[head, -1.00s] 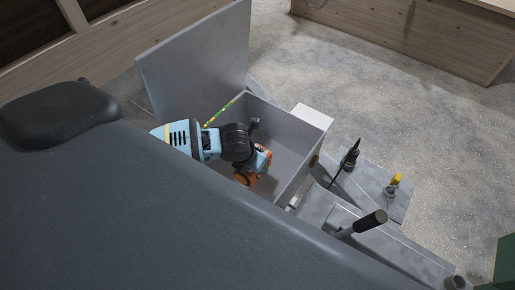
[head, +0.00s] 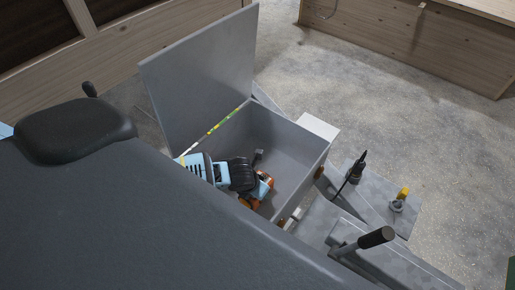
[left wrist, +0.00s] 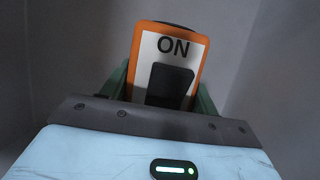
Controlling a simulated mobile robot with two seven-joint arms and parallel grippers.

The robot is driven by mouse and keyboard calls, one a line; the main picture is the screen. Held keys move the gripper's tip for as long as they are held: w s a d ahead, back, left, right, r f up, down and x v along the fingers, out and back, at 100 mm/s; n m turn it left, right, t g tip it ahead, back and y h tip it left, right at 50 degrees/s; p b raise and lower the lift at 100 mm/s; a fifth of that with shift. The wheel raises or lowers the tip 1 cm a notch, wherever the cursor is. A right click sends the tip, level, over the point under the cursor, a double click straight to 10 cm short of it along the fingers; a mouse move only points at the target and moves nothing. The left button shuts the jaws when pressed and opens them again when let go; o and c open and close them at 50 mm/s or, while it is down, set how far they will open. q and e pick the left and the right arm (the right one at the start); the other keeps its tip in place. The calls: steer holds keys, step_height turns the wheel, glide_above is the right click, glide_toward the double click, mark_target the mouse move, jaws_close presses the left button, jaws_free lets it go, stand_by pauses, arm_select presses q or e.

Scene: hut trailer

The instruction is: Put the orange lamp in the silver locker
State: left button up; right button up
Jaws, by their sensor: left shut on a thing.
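The silver locker (head: 296,152) is an open grey metal box with its lid (head: 200,72) raised at the back left. My left gripper (head: 258,183) reaches down inside the locker, partly hidden by the dark body in front. It is shut on the orange lamp (head: 262,190), which shows as an orange patch low in the locker. In the left wrist view the lamp (left wrist: 143,60) has an orange rim and a white face marked "ON" with a dark switch, between the fingers. Whether the lamp touches the locker floor I cannot tell. My right gripper is not in view.
Right of the locker are grey metal plates (head: 385,205) with a black-handled lever (head: 375,238), a dark knob tool (head: 356,172) and a yellow-topped part (head: 402,193). A wooden bench (head: 440,45) stands at the back right. Bare floor lies between.

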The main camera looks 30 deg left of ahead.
arm_select(q)
steer(key=shift+f, duration=0.15)
steer(key=o, duration=1.1)
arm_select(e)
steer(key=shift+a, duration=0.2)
arm_select(q)
steer(key=shift+r, duration=0.2)
steer(key=p+v, duration=0.2)
steer(key=v, duration=0.9)
steer(key=shift+s+r, duration=0.2)
steer(key=shift+r, duration=0.15)
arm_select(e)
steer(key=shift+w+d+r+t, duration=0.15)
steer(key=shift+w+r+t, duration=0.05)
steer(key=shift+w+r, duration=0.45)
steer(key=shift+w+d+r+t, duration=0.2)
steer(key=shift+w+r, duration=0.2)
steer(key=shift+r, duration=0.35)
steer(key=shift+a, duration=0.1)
